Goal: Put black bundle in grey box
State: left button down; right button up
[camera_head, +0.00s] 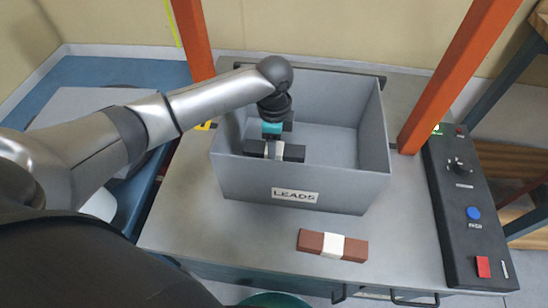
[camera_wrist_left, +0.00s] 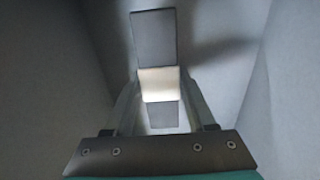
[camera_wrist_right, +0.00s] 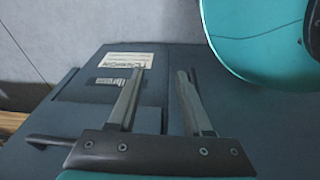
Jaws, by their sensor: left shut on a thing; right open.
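The grey box (camera_head: 308,193), labelled LEADS, stands open-topped on the grey table. My left gripper (camera_head: 273,147) reaches down inside its left part. It is shut on the black bundle (camera_head: 293,153), which has a white band around its middle. In the left wrist view the bundle (camera_wrist_left: 155,40) lies between the fingers (camera_wrist_left: 158,105), with the grey box walls around it. Whether the bundle touches the box floor I cannot tell. My right gripper (camera_wrist_right: 158,100) is open and empty in the right wrist view, in front of a dark grey surface with labels.
A brown bundle (camera_head: 333,245) with a white band lies on the table in front of the box. A black control panel (camera_head: 468,205) with a blue and a red button is at the right. Orange posts (camera_head: 455,75) rise behind the table. Part of the front tabletop is clear.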

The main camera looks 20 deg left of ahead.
pick_arm(q)
jog(key=shift+f+b, duration=0.65)
jog(key=shift+f, duration=1.35)
pick_arm(e)
jog(key=shift+w+a+r, duration=0.3)
jog(key=shift+r, duration=0.25)
jog(key=shift+w+a+r, duration=0.3)
jog(key=shift+w+r, duration=0.05)
jog(key=shift+r, duration=0.15)
jog(key=shift+w+a+r, duration=0.3)
jog(key=shift+r, duration=0.25)
pick_arm(q)
jog(key=shift+c, duration=1.1)
grip_release()
jog(key=shift+f, duration=0.15)
